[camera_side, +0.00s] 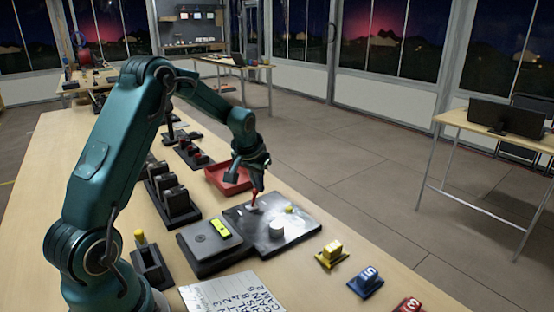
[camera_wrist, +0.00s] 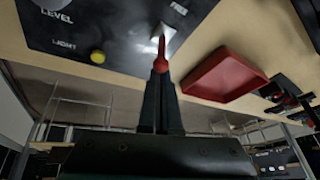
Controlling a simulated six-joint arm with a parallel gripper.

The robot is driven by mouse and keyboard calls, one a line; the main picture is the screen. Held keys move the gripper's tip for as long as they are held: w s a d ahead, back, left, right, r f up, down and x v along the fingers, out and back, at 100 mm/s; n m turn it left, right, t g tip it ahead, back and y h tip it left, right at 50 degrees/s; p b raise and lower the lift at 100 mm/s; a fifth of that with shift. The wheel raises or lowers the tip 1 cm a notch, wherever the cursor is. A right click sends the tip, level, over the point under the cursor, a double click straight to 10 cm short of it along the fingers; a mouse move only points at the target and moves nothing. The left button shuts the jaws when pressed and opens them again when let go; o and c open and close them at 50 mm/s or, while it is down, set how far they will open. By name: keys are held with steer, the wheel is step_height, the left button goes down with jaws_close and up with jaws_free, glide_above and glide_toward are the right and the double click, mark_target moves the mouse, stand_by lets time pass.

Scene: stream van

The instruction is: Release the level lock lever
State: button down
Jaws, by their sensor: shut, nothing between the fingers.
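A dark control panel (camera_side: 300,225) lies on the wooden bench. A small red lever (camera_side: 253,202) stands up near its far left part, on a pale metal plate (camera_wrist: 176,36). In the wrist view the panel carries the words LEVEL and LIGHT, and the red lever (camera_wrist: 161,52) appears right at my fingertips. My gripper (camera_side: 258,187) is shut and points down just above the lever. Its fingers (camera_wrist: 160,72) are together. I cannot tell whether they touch the lever. The lever's lower end is partly hard to make out.
The panel also has a white knob (camera_side: 277,229) and a yellow button (camera_side: 289,209). A red tray (camera_side: 226,178) sits behind the panel. Numbered blocks (camera_side: 332,252) stand at front right.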

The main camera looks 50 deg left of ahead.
steer(key=shift+s+r, duration=0.1)
steer(key=shift+s, duration=0.9)
steer(key=shift+w, duration=0.15)
steer(key=shift+w+f, duration=0.35)
steer(key=shift+w, duration=0.3)
steer(key=shift+w+a+r, duration=0.45)
steer(key=shift+w, duration=0.3)
steer(key=shift+w+a+r, duration=0.4)
steer(key=shift+w+r, duration=0.05)
steer(key=shift+w, duration=0.25)
steer(key=shift+s+r, duration=0.15)
steer(key=s+d+r, duration=0.2)
steer(key=s+r, duration=0.1)
steer(key=s, duration=0.5)
steer(key=shift+s+d+r, duration=0.25)
steer(key=shift+d, duration=0.15)
